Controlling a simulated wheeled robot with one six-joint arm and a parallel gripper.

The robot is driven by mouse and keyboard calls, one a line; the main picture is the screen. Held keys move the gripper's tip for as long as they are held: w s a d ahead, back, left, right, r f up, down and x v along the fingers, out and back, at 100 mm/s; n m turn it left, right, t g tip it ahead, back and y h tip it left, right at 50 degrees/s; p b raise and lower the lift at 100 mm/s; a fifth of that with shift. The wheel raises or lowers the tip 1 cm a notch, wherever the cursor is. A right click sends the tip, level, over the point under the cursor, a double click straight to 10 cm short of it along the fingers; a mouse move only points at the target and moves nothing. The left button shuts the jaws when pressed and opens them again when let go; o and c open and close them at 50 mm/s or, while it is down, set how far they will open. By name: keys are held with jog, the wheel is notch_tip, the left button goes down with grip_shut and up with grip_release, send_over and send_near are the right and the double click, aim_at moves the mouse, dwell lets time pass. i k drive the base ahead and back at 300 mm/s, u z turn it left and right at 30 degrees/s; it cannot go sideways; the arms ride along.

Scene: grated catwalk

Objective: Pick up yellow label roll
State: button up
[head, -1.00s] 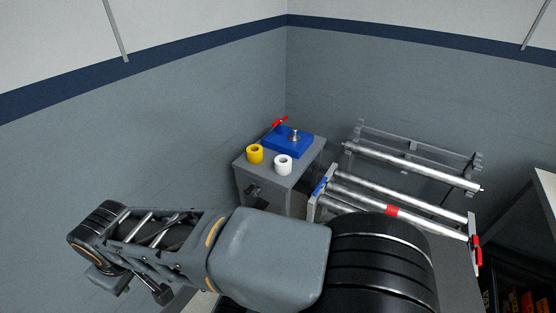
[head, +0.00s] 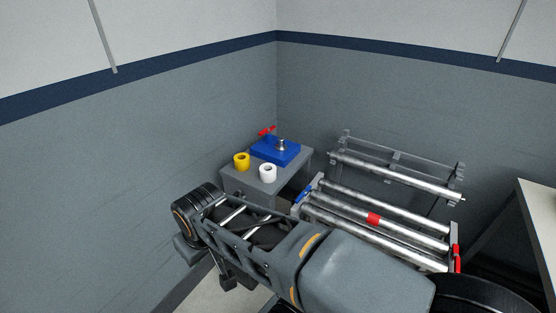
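The yellow label roll (head: 241,161) stands upright on the near left part of a small grey stand (head: 262,184) in the room's corner. A white roll (head: 267,173) stands to its right, a little nearer. My arm reaches across the lower middle of the head view, and its outer end is in front of the stand's lower left side. The gripper's fingers do not show clearly, so I cannot tell its state. The yellow roll is in plain view and nothing touches it.
A blue block (head: 275,152) with a metal knob and a red handle (head: 266,131) sits behind the rolls. A roller frame (head: 372,217) with metal rollers stands to the right. A pale table (head: 541,200) is at the far right. Grey walls close off the left and back.

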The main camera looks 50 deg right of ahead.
aim_at(242, 162)
jog(key=z, duration=0.85)
jog(key=i, duration=1)
jog(key=u, duration=0.05)
